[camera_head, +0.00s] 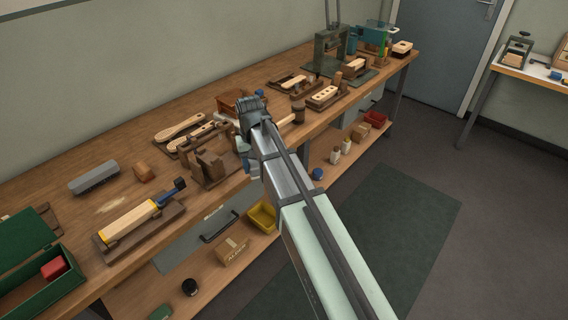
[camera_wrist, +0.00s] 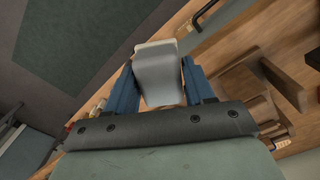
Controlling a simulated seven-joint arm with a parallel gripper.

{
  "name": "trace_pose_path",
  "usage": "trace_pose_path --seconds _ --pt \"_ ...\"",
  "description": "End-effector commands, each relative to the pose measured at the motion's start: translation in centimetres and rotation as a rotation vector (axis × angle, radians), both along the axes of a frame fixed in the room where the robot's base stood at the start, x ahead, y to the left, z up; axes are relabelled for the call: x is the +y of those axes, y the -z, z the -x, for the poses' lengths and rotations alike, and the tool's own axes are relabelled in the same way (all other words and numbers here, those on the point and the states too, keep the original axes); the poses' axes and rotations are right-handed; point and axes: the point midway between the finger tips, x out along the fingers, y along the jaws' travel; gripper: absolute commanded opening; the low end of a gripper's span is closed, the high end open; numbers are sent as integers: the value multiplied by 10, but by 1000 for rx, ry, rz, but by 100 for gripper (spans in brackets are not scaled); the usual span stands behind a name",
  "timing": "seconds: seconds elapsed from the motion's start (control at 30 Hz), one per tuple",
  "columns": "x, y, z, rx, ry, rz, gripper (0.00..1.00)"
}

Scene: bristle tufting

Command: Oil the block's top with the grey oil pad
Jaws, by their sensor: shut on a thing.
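My gripper (camera_wrist: 158,78) is shut on a pale grey, blocky thing (camera_wrist: 158,72) with a lighter end face, which looks like the grey oil pad. In the head view my gripper (camera_head: 246,156) is by the table's front edge, beside a brown wooden stand, and my arm mostly hides what it holds. A pale wooden block (camera_head: 130,220) lies in a dark wooden fixture at the front left, with a blue-handled clamp (camera_head: 170,191) at its right end. My gripper is well to the right of this block and apart from it. I cannot tell whether the block's top is oiled.
The brown stand (camera_head: 212,165) is between my gripper and the block. A green box (camera_head: 50,290) stands at the left. Several wooden parts and a press (camera_head: 331,50) are farther back.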

Motion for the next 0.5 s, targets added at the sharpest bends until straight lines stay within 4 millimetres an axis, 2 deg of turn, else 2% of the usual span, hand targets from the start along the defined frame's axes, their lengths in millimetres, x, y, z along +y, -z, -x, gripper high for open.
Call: trace_pose_path --seconds 0.03,0.2,0.5 --pt "19 -1 0 -1 -20 1 29" --pt "73 -2 7 -2 -74 4 29" --pt "151 -3 25 -6 -152 7 29"
